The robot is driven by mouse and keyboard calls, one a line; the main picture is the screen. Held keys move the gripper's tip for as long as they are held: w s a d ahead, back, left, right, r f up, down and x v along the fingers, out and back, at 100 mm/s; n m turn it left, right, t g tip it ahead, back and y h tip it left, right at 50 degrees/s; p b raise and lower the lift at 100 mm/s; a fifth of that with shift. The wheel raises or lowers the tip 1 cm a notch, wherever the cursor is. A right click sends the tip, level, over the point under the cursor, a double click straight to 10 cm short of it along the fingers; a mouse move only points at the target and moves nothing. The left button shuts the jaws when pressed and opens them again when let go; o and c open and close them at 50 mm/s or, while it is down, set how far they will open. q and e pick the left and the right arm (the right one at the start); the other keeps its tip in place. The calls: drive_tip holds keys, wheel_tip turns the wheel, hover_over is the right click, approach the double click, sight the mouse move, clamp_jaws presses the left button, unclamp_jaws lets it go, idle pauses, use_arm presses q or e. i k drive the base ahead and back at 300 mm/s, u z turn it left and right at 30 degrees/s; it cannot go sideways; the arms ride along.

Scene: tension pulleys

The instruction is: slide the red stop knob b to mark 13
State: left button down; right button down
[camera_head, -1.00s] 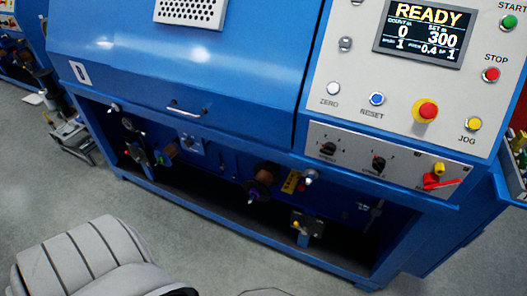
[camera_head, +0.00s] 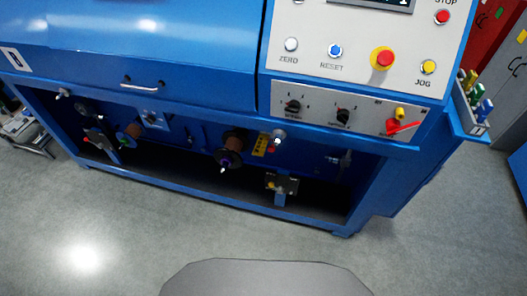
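The blue machine (camera_head: 150,50) has an open lower bay with pulleys and fittings. Inside the bay, a small red part (camera_head: 271,148) shows beside a yellow plate (camera_head: 260,145), right of a brown spool (camera_head: 232,142). Another small red part (camera_head: 86,140) shows at the bay's left end. I cannot tell which of these, if either, is stop knob b. No scale marks or mark 13 can be read from here. Neither gripper is in view.
The control panel has a red emergency button (camera_head: 382,58) and a red switch handle (camera_head: 402,128). A bin of coloured-handled tools (camera_head: 474,98) hangs at the right. The floor (camera_head: 140,225) before the machine is clear. A grey shape at the bottom edge seems mine.

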sight(271, 149)
drive_tip(key=k, duration=0.65)
drive_tip(key=u, duration=0.85)
drive_tip(key=i, duration=1.2)
drive_tip(key=z, duration=0.05)
